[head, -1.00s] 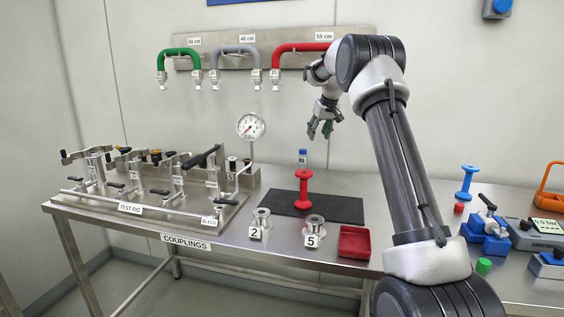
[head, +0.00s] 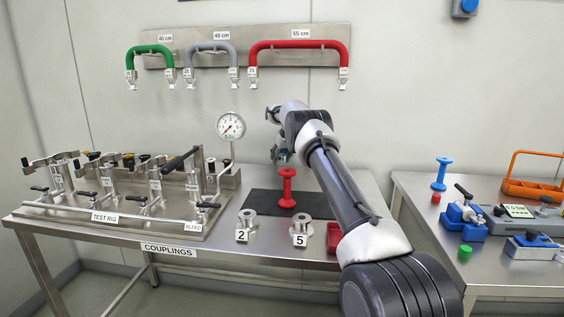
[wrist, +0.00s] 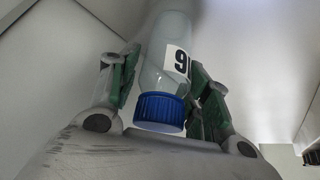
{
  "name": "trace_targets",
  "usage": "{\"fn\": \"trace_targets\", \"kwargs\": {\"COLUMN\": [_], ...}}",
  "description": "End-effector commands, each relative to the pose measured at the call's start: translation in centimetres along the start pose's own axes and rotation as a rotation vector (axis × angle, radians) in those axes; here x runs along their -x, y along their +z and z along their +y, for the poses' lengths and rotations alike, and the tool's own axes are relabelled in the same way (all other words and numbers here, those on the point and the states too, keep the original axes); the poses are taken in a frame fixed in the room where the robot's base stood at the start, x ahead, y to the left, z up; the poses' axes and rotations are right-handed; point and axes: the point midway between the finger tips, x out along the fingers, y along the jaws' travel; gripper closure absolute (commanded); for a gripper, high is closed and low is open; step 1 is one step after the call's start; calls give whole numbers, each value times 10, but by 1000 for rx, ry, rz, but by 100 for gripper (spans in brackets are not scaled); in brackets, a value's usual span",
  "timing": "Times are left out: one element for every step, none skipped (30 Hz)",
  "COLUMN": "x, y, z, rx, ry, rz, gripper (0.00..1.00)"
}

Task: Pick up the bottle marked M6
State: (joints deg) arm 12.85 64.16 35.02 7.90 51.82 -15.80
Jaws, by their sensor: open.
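The bottle (wrist: 167,62) is translucent with a blue cap (wrist: 159,111). In the wrist view it lies between the two fingers of my gripper (wrist: 163,80), cap toward the camera. Its white label (wrist: 178,62) shows a digit that looks like a 9, or a 6 upside down. The rest of the label is hidden by the right finger. My gripper is open around the bottle; I cannot tell whether either finger touches it. In the head view my gripper (head: 282,154) is low over the back of the dark mat (head: 262,199), and the bottle cannot be made out.
A red spool (head: 287,188) stands just in front of my gripper on the mat. Couplings marked 2 (head: 246,225) and 5 (head: 301,230) and a red tray (head: 343,243) are nearer the front. The test rig (head: 115,200) and gauge (head: 230,127) stand left.

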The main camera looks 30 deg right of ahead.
Motion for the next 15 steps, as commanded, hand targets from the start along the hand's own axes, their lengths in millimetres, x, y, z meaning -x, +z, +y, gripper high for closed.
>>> {"fn": "trace_targets", "kwargs": {"x": [-1, -1, -1, -1, -1, -1, -1, -1, -1, -1, -1, -1, -1, -1, -1], "y": [0, 0, 0, 0, 0, 0, 0, 0, 0, 0, 0, 0, 0, 0, 0], "z": [0, 0, 0, 0, 0, 0, 0, 0, 0, 0, 0, 0, 0, 0, 0], "rx": [0, 0, 0, 0, 1, 1, 1, 1, 1, 1, 1, 1, 1, 1, 1], "ry": [0, 0, 0, 0, 0, 0, 0, 0, 0, 0, 0, 0, 0, 0, 0], "rz": [1, 1, 1, 1, 0, 0, 0, 0, 0, 0, 0, 0, 0, 0, 0], "gripper": [52, 52, 52, 52, 52, 52, 56, 61, 68, 74, 79, 81, 81, 81, 81]}}
